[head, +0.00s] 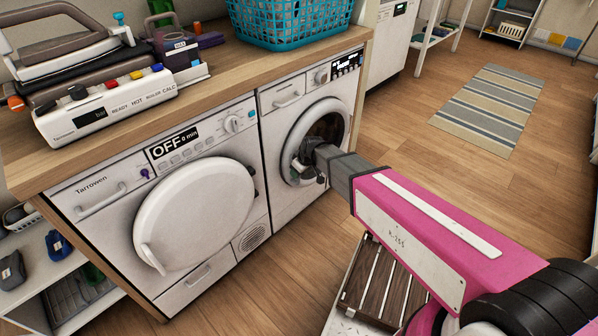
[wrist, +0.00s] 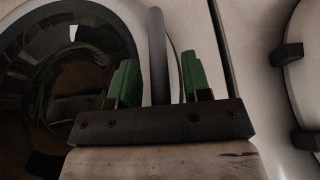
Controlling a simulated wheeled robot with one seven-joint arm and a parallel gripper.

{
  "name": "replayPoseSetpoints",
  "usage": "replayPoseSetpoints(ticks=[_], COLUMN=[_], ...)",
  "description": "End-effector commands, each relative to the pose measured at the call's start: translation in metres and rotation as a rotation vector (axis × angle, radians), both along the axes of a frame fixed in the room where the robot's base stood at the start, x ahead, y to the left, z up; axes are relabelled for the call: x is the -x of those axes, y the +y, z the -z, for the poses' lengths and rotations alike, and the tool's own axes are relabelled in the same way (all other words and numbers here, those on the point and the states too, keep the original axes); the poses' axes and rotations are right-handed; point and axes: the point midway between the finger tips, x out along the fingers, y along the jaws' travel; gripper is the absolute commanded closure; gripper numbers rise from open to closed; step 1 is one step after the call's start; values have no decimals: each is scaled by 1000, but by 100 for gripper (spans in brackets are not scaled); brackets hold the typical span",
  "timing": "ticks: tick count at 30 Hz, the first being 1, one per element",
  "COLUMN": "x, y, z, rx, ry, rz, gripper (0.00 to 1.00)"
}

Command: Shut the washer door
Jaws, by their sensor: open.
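The right-hand front-loading machine (head: 283,110) has a round door with a white ring (head: 303,118) and dark glass. The glass (wrist: 60,85) fills the left of the wrist view. My gripper (head: 309,165) is at the left side of this door. In the wrist view my gripper (wrist: 155,82) is open, its green fingertips on either side of a grey bar (wrist: 157,45), which looks like the door handle. Whether the fingers touch it is unclear. The door looks flush or nearly so; my gripper hides part of its edge, so I cannot tell if it is latched.
The left machine (head: 100,235) has a white round door (head: 195,215) and a display reading OFF. A wooden counter (head: 225,68) above carries a blue basket (head: 285,22) and an appliance (head: 105,108). A slatted wooden piece (head: 385,280) lies below my arm. Floor to the right is open, with a striped rug (head: 480,110).

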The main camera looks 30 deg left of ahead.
Motion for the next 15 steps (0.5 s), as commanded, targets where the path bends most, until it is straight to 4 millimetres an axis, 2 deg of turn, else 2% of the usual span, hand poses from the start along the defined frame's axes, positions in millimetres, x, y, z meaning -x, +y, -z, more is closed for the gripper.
replayPoseSetpoints(ticks=[5, 15], x=[3, 10], y=[-9, -32], z=[-19, -76], rx=[0, 0], ry=[0, 0], rz=[1, 0], gripper=[56, 56])
